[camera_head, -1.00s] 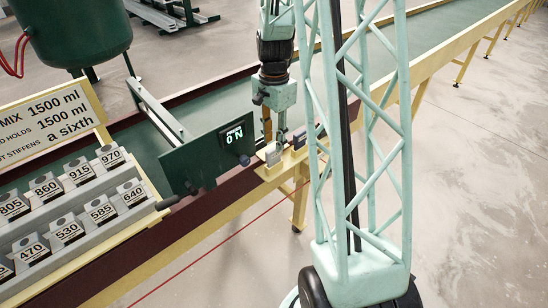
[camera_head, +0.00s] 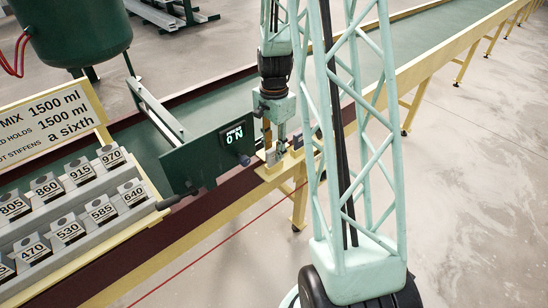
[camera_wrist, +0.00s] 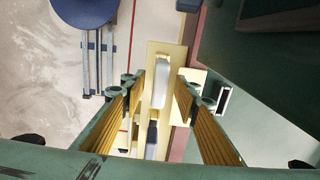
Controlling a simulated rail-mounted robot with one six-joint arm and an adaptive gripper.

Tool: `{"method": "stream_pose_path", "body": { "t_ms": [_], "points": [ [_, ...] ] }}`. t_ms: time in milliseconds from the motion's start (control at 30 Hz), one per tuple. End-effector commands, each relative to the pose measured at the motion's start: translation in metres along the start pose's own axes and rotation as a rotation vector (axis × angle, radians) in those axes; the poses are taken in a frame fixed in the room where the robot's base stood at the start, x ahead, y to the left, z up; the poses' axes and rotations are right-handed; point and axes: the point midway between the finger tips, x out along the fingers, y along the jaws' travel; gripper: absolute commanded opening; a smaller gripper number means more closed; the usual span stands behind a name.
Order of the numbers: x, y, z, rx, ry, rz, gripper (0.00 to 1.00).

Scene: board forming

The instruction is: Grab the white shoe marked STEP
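The white shoe (camera_head: 274,157) stands upright on a cream holder (camera_head: 262,173) at the near edge of the line. Its STEP marking is not legible. My gripper (camera_head: 275,146) points down right at it, with fingers around its upper part and partly hiding it. In the wrist view the white shoe (camera_wrist: 162,75) shows between the two spread fingers of my gripper (camera_wrist: 160,90), with gaps visible on both sides. The gripper is open and not closed on anything. Whether either finger touches the shoe cannot be told.
A dark shoe (camera_wrist: 151,141) stands beside the white one on the same holder. A green panel (camera_head: 207,158) with a lit display stands close to the left of my gripper. A rack of numbered blocks (camera_head: 70,228) is at the far left. Floor at right is clear.

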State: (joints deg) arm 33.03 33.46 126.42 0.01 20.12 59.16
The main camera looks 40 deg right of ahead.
Motion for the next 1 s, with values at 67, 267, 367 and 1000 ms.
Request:
{"method": "stream_pose_path", "body": {
  "t_ms": [67, 267, 367, 1000],
  "points": [
    [0.0000, 0.0000, 0.0000, 0.000, 0.000, 0.000, 0.28],
    [-0.0001, 0.0000, 0.0000, 0.000, 0.000, 0.000, 0.28],
    [-0.0001, 0.0000, 0.0000, 0.000, 0.000, 0.000, 0.18],
    [-0.0035, -0.0002, -0.0002, 0.000, 0.000, -0.001, 0.00]
  ]
}}
